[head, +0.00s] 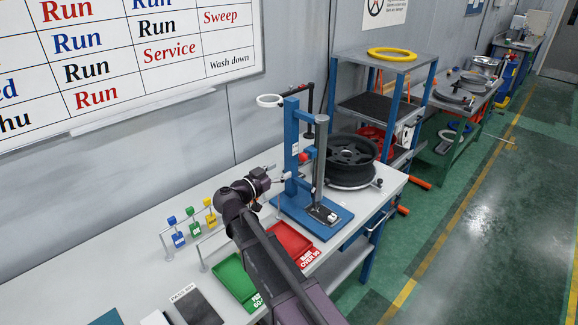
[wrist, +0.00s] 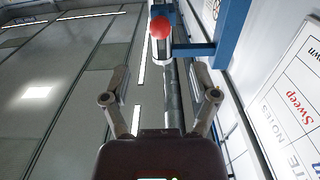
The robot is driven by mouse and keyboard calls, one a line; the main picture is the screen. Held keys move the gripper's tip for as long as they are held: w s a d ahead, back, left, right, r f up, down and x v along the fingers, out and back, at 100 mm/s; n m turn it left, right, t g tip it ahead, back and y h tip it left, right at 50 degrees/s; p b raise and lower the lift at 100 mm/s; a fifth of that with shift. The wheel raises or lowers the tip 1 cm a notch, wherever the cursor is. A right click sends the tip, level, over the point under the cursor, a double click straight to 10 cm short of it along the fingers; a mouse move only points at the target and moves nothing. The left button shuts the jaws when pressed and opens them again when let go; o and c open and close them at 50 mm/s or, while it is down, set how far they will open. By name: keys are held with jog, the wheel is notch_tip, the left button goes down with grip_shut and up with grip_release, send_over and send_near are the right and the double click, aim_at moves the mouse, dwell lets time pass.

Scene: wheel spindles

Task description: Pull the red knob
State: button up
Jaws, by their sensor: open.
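The red knob (head: 303,157) is a small ball on the blue stand (head: 291,135) of the bench fixture. In the wrist view the red knob (wrist: 161,27) lies near the top centre, beyond my fingertips. My gripper (wrist: 160,75) is open, with one finger to each side and nothing held. In the head view my gripper (head: 282,176) is left of the stand, slightly below and left of the knob. The knob and fingers look apart.
The fixture has a blue base (head: 325,225) and a grey upright post (head: 320,160). A black wheel (head: 350,155) stands just right of it. A red tray (head: 290,240) and a green tray (head: 235,280) lie in front. Coloured tags (head: 190,225) hang at the left.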

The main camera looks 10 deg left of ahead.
jog(key=shift+v, duration=1.8)
jog(key=shift+d, duration=0.1)
jog(key=s+d+f+n+g+y, duration=0.1)
jog(key=d+f+g, duration=0.35)
jog(key=d, duration=0.55)
jog(key=s+d+f+n+g+y, duration=0.1)
jog(key=d+f+g, duration=0.2)
jog(key=d+f, duration=0.45)
jog(key=s+d+f+n+g+y, duration=0.2)
jog(key=s+d+f+g+y, duration=0.1)
jog(key=s+d, duration=0.3)
jog(key=s+d+f+n+g+y, duration=0.3)
jog(key=s+d+y, duration=0.3)
jog(key=s+d, duration=0.1)
jog(key=shift+d+f+n+g, duration=0.3)
jog(key=shift+d+g, duration=0.05)
jog(key=shift+d, duration=0.25)
